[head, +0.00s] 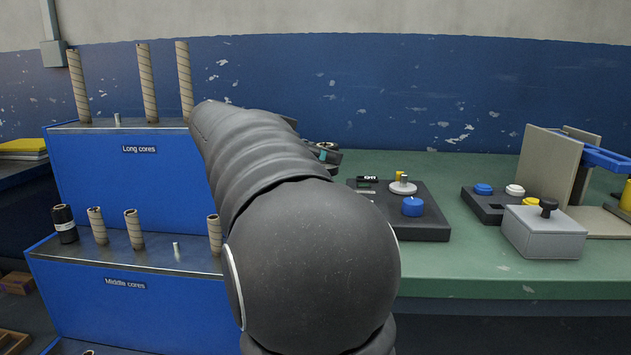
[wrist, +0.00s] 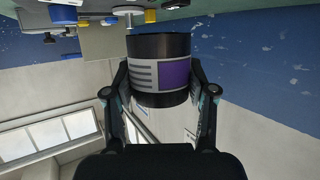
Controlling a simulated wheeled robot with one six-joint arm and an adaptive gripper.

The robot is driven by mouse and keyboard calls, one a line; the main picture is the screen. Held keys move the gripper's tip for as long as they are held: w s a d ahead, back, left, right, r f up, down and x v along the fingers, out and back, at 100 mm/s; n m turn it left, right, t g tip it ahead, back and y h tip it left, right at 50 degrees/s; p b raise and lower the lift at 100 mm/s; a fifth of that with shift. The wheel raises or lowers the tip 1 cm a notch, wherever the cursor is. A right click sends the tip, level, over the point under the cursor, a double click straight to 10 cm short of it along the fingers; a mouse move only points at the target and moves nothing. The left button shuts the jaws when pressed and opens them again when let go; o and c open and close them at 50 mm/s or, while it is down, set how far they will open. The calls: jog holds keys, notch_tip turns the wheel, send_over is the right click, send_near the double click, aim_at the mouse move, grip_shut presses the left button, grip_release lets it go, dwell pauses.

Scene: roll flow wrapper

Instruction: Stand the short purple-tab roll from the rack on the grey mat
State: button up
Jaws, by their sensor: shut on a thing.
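The short roll (wrist: 158,46) is black with a white printed label and a purple tab (wrist: 174,75). It shows in the wrist view between the two fingers of my gripper (wrist: 160,80), which is shut on it. The roll is held in the air, clear of the surfaces in view. In the head view my arm hides the roll, and only a small part of my gripper (head: 326,152) shows beyond the arm. The blue rack (head: 100,172) stands at the left. I cannot make out the grey mat in either view; my arm covers part of the bench.
The rack holds several cardboard cores and another black roll (head: 65,224). On the green bench (head: 480,262) stand a dark control panel (head: 431,223), a grey box with a black knob (head: 543,232), a button panel (head: 485,204) and a beige upright plate (head: 549,165). The bench's front strip is clear.

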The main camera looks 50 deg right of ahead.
jog(key=w+d+f, duration=0.2)
jog(key=d, duration=0.1)
jog(key=shift+w+d+f, duration=0.2)
jog(key=shift+w+f, duration=0.15)
jog(key=shift+w, duration=0.05)
jog(key=shift+f+b, duration=0.75)
jog(key=shift+f, duration=1.25)
jog(key=shift+f, duration=0.1)
jog(key=o, duration=1.3)
jog(key=shift+f, duration=0.1)
jog(key=shift+c, duration=0.2)
jog(key=shift+r, duration=0.2)
jog(key=p+v, duration=0.1)
jog(key=v, duration=1.1)
jog(key=shift+p, duration=0.35)
jog(key=shift+r, duration=0.15)
